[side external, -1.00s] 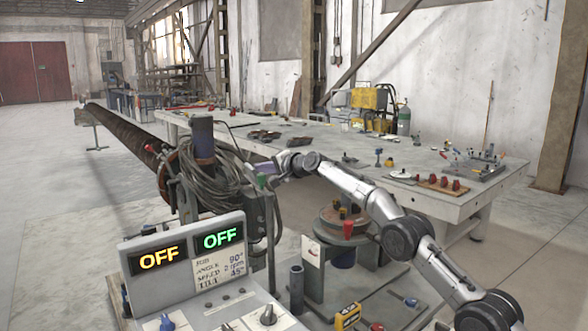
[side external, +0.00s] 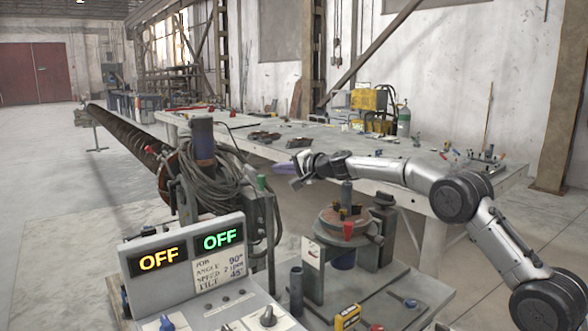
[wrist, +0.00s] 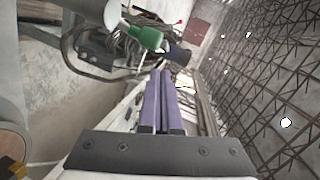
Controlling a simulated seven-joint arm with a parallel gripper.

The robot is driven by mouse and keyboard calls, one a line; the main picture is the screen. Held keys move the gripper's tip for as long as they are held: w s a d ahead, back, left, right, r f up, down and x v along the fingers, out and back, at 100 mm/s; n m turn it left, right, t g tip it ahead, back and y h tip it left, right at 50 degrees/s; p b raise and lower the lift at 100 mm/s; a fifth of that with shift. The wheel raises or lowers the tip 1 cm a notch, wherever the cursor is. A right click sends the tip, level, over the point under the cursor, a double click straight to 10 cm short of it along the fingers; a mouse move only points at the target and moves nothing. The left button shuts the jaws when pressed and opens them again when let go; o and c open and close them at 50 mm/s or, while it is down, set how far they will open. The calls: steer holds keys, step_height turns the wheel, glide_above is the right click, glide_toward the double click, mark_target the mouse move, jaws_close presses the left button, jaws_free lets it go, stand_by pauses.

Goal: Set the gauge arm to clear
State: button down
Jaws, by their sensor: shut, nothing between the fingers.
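My gripper (side external: 278,170) is shut and empty, its purple fingers pressed together in the wrist view (wrist: 163,75). In the side view it is in the air, a little above and right of a green-tipped piece (side external: 261,184) on top of the grey post beside the cable coil. In the wrist view a green knob (wrist: 146,37) on a light grey rod lies beyond and left of the fingertips, apart from them. This green-tipped piece may be the gauge arm; I cannot tell for sure, nor read its setting.
A control box (side external: 190,262) with two OFF displays stands in front. Coiled cables (side external: 215,180) hang left of my gripper. A round turntable (side external: 343,222) stands below my arm. A long workbench (side external: 455,200) with small tools runs behind.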

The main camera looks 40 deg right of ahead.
mark_target(264, 179)
steer(key=v, duration=0.5)
steer(key=c, duration=1.3)
jaws_free()
steer(key=shift+s, duration=0.25)
steer(key=o, duration=0.5)
steer(key=m, duration=0.1)
steer(key=a+m+y, duration=0.1)
steer(key=a+f, duration=0.1)
steer(key=shift+s+a+m+y, duration=0.15)
steer(key=shift+s+m+y, duration=0.2)
steer(key=shift+m+y, duration=0.05)
steer(key=shift+o, duration=0.9)
steer(key=a+m+y, duration=0.1)
steer(key=m, duration=0.1)
steer(key=s+a+f+m+y, duration=0.1)
steer(key=m, duration=0.2)
steer(key=shift+s+a+f+m, duration=0.2)
steer(key=shift+m, duration=0.1)
steer(key=s+d+f+m+t, duration=0.15)
steer(key=d+m, duration=0.25)
steer(key=m, duration=0.6)
steer(key=shift+t+h, duration=0.35)
steer(key=shift+h, duration=0.05)
steer(key=x, duration=1.3)
steer(key=shift+w+a+f, duration=0.2)
steer(key=shift+w+f, duration=0.15)
